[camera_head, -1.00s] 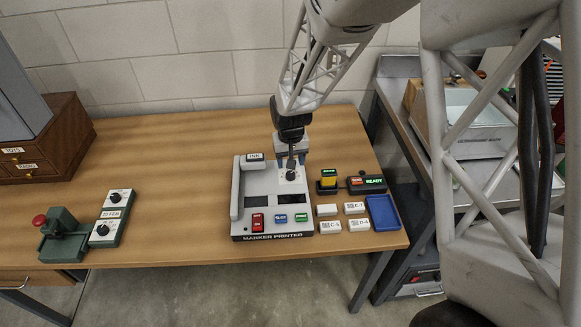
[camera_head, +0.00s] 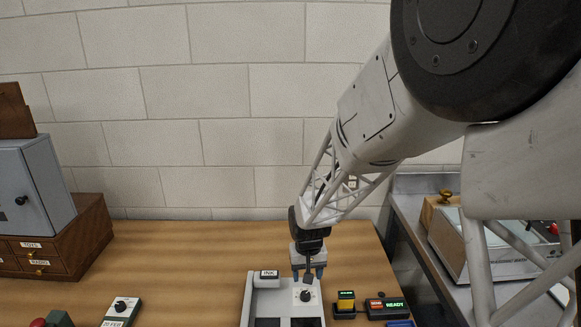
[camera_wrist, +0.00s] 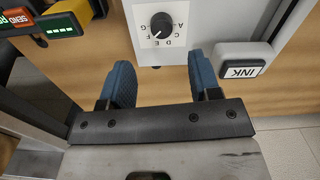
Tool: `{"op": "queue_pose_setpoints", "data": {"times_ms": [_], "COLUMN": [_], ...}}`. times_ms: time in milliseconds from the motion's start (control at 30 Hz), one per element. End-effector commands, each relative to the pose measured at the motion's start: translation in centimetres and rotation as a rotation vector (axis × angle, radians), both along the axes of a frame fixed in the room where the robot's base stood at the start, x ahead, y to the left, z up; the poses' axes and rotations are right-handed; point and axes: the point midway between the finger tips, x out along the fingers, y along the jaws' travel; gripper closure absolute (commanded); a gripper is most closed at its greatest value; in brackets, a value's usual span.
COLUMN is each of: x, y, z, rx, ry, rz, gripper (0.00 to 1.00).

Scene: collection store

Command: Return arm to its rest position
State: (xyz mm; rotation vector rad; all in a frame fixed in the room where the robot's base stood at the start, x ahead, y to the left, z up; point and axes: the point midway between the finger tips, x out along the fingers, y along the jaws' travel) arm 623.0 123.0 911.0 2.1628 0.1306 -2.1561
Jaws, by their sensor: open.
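My gripper (camera_head: 309,276) hangs from my raised arm, pointing down, just above the back part of the grey marker printer (camera_head: 256,304). In the wrist view my gripper (camera_wrist: 161,68) shows two blue-padded fingers, wide apart with nothing between them. The printer's black dial (camera_head: 305,296) shows just under the fingers. In the wrist view the dial (camera_wrist: 161,25) sits on a white plate with letters, beyond the fingertips and clear of them.
An INK button (camera_wrist: 242,69) is beside the right finger in the wrist view. A yellow-topped block (camera_head: 345,302) and a READY box (camera_head: 385,308) stand right of the printer. A wooden drawer cabinet (camera_head: 60,250) is at left.

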Motion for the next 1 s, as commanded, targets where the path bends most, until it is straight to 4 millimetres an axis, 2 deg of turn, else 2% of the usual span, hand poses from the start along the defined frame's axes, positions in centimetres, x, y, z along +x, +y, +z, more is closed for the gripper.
{"op": "queue_pose_setpoints", "data": {"times_ms": [167, 367, 700, 1000], "x": [-1.1, -3.6, -9.9, -16.2], "y": [-1.0, -2.8, -6.3, -8.9], "z": [2.3, 6.4, 13.3, 17.9], "rx": [0.003, 0.006, 0.010, 0.012], "ry": [-0.015, -0.042, -0.091, -0.136], "rz": [-0.009, -0.024, -0.055, -0.082], "gripper": [0.43, 0.43, 0.43, 0.43]}}
